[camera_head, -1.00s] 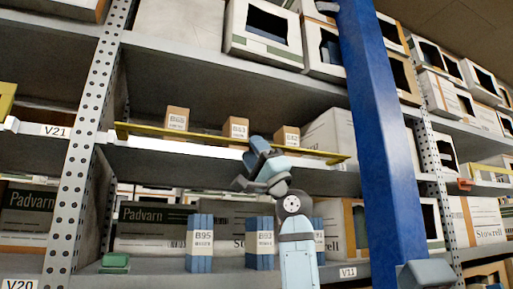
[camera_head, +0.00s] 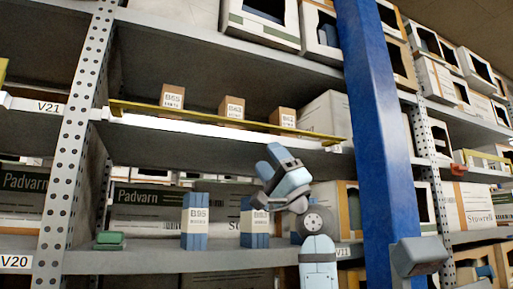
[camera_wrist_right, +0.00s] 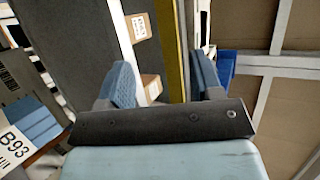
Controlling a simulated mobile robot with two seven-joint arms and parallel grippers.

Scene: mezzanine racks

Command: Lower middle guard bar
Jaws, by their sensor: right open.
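The yellow guard bar (camera_head: 220,117) runs across the front of the middle shelf, before several small brown boxes. It slopes down to the right in the head view. My right gripper (camera_head: 276,158) is open and empty, just below the right half of the bar. In the right wrist view, the bar (camera_wrist_right: 171,40) runs lengthwise between the two spread fingers (camera_wrist_right: 163,85), ahead of them. I cannot tell how far it is from the fingers. My left gripper does not show.
Brown boxes (camera_head: 172,97) stand behind the bar. A blue upright post (camera_head: 378,150) rises right of my arm. A perforated rack post (camera_head: 70,150) stands left.

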